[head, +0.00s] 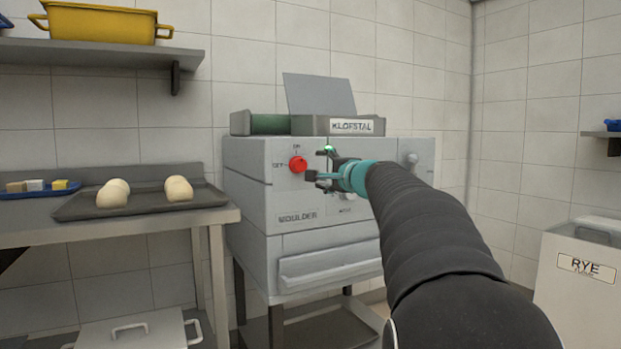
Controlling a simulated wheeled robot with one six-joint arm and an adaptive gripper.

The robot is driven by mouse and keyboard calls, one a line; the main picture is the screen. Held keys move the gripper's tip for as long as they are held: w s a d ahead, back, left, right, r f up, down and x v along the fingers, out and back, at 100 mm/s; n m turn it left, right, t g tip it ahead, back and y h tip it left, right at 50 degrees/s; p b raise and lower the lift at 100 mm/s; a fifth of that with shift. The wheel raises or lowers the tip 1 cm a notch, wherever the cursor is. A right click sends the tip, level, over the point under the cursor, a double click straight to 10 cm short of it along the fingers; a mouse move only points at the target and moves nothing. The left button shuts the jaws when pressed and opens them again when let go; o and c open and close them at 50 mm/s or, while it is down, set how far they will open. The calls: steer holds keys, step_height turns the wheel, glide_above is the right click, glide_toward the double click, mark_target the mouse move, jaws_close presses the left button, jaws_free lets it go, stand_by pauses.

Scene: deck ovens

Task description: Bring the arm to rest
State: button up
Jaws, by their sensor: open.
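My arm reaches from the lower right toward the middle of the head view, in a dark sleeve with a teal wrist band. My gripper (318,168) is open and seems empty. It points left in front of the grey moulder machine's (255,185) control panel, just right of the red knob (298,164). I cannot tell whether a fingertip touches the panel. A small green light (329,149) shows just above the gripper. Part of the panel behind the gripper and arm is hidden.
A steel table (120,241) at left holds a dark tray (143,209) with pale dough pieces and a blue tray (25,193) with small blocks. A yellow bin (103,22) stands on a wall shelf (95,55). A white rye bin (560,285) stands at right.

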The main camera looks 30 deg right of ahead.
step_height(320, 180, down, 12)
steer(key=s+a+n+g+y, duration=0.1)
steer(key=s+a+n+g, duration=0.1)
steer(key=n+g, duration=0.15)
steer(key=s+a+f+n+g+p, duration=0.1)
steer(key=s+a+f+n+g, duration=0.35)
steer(key=s+a+f, duration=0.45)
steer(key=s+a+f+n+g+p, duration=0.1)
steer(key=s+a+f+n, duration=0.2)
steer(key=s, duration=0.6)
steer(key=s+a+f+n+g+h+p, duration=0.1)
steer(key=s+a+f+n+g, duration=0.1)
steer(key=s+a, duration=0.3)
steer(key=s+a+f+n+g+p, duration=0.1)
steer(key=s+a+f+n, duration=0.3)
steer(key=s, duration=0.8)
steer(key=shift+s+f+n+h+p, duration=0.15)
steer(key=shift+s+n+h+p, duration=0.2)
steer(key=shift+p, duration=0.25)
